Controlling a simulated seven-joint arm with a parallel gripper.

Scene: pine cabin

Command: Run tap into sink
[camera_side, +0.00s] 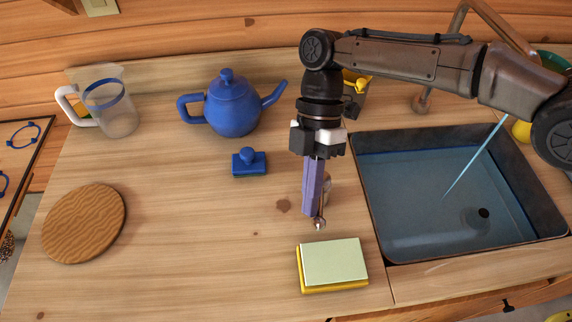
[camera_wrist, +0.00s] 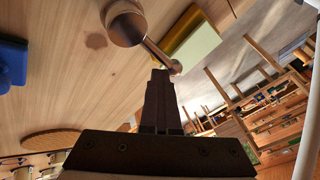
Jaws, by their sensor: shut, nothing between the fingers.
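The sink (camera_side: 375,220) is set in the counter at the right, with a dark drain in its floor. The bronze tap pipe (camera_side: 462,18) rises behind it, and my arm hides part of its spout. A thin pale-blue streak (camera_side: 474,158), which looks like running water, slants down into the sink. A metal lever with a round base (camera_wrist: 124,24) and ball end (camera_wrist: 175,68) stands left of the sink; its ball end (camera_side: 319,224) shows below my fingers. My gripper (camera_side: 313,214) is shut and empty, pointing down, its tips (camera_wrist: 161,74) beside the ball end. I cannot tell if they touch.
A sponge-like green and yellow block (camera_side: 333,263) lies just in front of my gripper. A blue stamp-like block (camera_side: 249,163), blue teapot (camera_side: 232,105), clear jug (camera_side: 116,103) and round wooden board (camera_side: 84,224) stand to the left. The counter between them is clear.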

